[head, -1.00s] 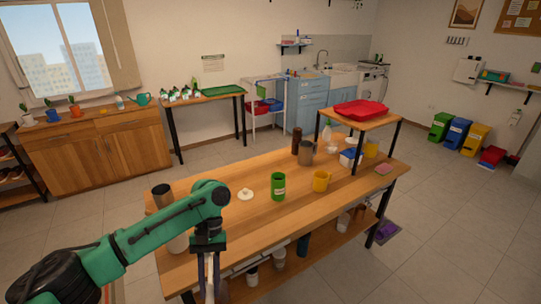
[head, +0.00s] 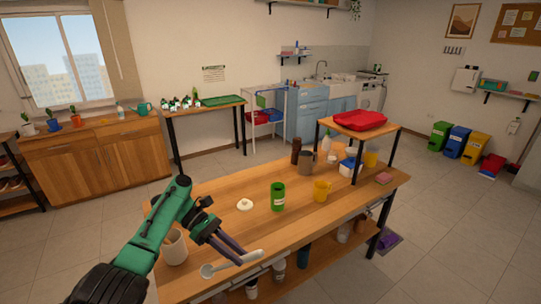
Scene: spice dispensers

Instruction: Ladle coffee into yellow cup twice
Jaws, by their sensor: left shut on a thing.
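My left gripper (head: 238,259) is shut on a pale grey ladle (head: 249,259), held near the table's front edge. The ladle's bowl (head: 207,271) is at the left end; I cannot tell whether it holds anything. A green labelled canister (head: 278,198) stands upright beyond the gripper, with a white knobbed lid (head: 245,204) lying to its left. A yellow cup (head: 320,192) stands upright to the canister's right. A second yellow cup (head: 370,159) is under the small raised shelf. The canister's contents are not visible, so I cannot see coffee. My right gripper is not in view.
A white container (head: 174,247) stands beside my left arm. A dark bottle (head: 296,151), a grey-brown mug (head: 307,161) and a blue-and-white box (head: 348,167) stand at the back. A red tray (head: 360,120) is on the raised shelf. The table's middle front is clear.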

